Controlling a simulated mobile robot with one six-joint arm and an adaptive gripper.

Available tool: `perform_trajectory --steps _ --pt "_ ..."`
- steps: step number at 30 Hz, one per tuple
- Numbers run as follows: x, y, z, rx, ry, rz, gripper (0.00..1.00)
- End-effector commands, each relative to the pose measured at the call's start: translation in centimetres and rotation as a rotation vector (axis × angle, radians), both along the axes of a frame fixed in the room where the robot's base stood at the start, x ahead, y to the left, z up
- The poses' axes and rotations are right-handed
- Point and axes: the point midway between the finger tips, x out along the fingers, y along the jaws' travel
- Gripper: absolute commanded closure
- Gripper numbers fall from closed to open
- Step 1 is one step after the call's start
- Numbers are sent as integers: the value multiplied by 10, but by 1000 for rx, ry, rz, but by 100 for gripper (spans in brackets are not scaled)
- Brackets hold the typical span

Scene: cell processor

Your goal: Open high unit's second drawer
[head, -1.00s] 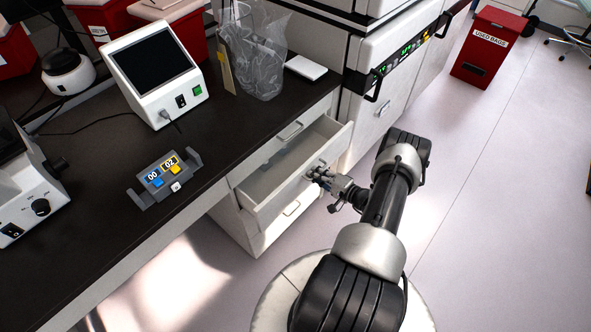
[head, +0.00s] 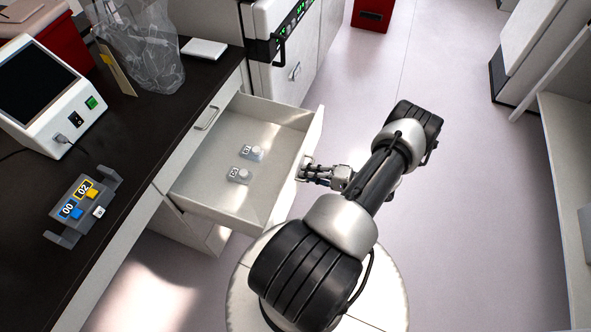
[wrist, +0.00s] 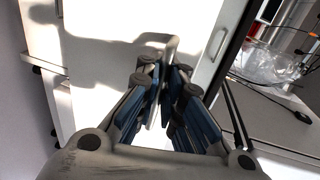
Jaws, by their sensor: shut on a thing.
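The white drawer (head: 287,187) under the dark bench is pulled well out, and its inside shows in the head view. Two small labelled grey items (head: 239,174) lie on its floor. My gripper (head: 306,172) is at the outer face of the drawer front. In the wrist view its fingers (wrist: 165,75) are closed together around the light handle (wrist: 171,48). The handle is mostly hidden by the fingers.
The dark benchtop (head: 130,130) carries a white screen device (head: 45,95), a grey timer-like block (head: 82,208) and a clear bag (head: 140,50). A white machine (head: 285,65) stands beyond the drawer. Open floor (head: 420,90) lies to the right, before a white shelf (head: 560,130).

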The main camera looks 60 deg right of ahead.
Motion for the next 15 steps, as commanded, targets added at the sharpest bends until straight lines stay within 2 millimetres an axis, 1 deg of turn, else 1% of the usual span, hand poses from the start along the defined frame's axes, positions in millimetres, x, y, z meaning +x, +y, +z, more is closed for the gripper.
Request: perform_trajectory --steps 1,6,15 --pt "-4 -2 1 -3 -3 -3 100" --pt "-10 -2 2 -3 -4 -1 100" --pt "-10 -3 3 -3 -4 -1 100"
